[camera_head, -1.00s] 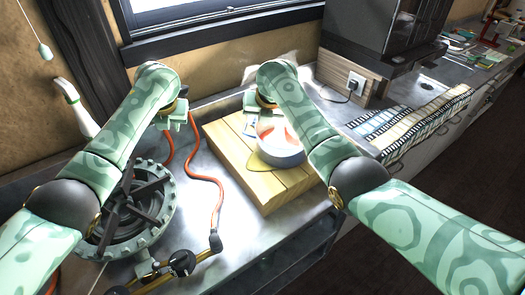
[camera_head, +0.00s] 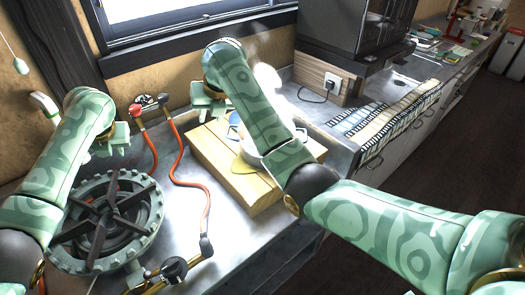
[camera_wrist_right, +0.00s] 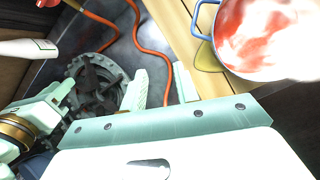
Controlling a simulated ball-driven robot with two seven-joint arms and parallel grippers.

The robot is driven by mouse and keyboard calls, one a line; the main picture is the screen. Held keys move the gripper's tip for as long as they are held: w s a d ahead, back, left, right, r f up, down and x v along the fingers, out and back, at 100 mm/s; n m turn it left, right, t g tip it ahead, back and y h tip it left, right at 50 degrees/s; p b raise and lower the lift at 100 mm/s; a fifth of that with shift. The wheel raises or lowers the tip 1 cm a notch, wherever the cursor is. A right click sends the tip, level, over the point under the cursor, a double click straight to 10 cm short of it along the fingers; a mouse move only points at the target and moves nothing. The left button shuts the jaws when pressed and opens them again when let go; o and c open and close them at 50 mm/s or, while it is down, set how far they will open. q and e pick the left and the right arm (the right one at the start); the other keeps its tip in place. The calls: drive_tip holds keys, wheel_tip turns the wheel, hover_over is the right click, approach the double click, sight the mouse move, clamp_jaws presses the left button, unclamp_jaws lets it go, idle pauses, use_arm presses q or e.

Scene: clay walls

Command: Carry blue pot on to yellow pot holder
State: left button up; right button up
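The blue pot (camera_head: 247,149) sits on the wooden board, mostly hidden behind my right arm. In the right wrist view the pot (camera_wrist_right: 262,52) shows a blue rim, a blue handle and reddish contents. The yellow pot holder (camera_head: 242,168) sticks out from under the pot's near-left side; its edge also shows in the wrist view (camera_wrist_right: 207,58). My right gripper (camera_head: 209,116) is open and empty, left of the pot and apart from it. In its wrist view the fingers (camera_wrist_right: 160,90) are spread. My left gripper (camera_head: 111,149) is open and empty, above the stove ring's far side.
A dark stove ring (camera_head: 108,215) with red hoses (camera_head: 187,190) lies left of the wooden board (camera_head: 228,185). A white bottle (camera_head: 45,106) stands at the back left.

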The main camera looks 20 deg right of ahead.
drive_tip(key=shift+v, duration=2.05)
drive_tip(key=shift+d, duration=0.25)
